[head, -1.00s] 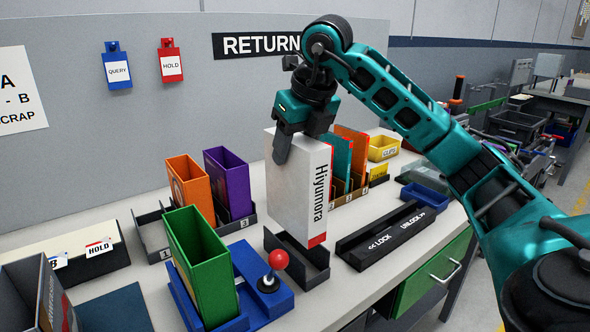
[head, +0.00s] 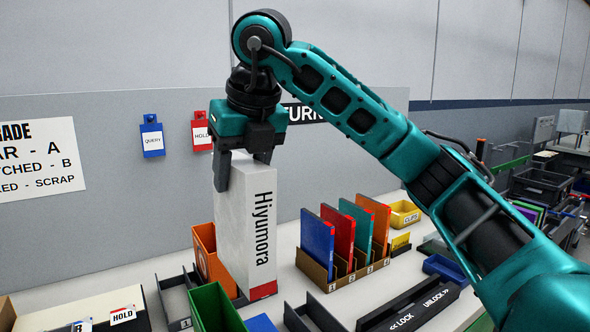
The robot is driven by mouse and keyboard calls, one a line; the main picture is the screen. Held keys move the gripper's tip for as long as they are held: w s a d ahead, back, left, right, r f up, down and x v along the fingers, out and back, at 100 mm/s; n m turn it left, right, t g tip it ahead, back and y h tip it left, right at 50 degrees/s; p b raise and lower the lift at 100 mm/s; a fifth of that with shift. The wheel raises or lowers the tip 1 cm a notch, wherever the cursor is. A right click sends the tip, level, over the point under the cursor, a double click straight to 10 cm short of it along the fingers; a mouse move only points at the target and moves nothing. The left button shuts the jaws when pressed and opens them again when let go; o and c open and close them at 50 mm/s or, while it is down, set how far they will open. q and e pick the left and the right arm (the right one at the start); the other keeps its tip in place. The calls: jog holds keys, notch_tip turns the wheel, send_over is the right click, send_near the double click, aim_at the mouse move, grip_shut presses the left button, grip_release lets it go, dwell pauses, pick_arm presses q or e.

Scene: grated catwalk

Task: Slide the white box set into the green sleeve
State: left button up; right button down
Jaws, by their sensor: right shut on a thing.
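The box set hangs upright, just right of and behind the green sleeve (head: 213,306) in the picture. The green sleeve stands at the lower edge of the head view, its open top facing up and its lower part cut off. The box set appears apart from the sleeve; its exact height over the bench is hard to tell. My left gripper is not in view.
A rack (head: 313,270) holds several coloured books at the right. An empty dark holder (head: 315,312) and a LOCK/UNLOCK bar (head: 410,312) lie in front.

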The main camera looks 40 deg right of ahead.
aim_at(242, 220)
jog(key=a+r, duration=0.1)
jog(key=a, duration=0.5)
jog(key=shift+s+a+f+b, duration=0.15)
jog(key=shift+f+b, duration=0.7)
jog(key=shift+f, duration=1.5)
jog(key=shift+s, duration=0.1)
jog(key=shift+b, duration=0.3)
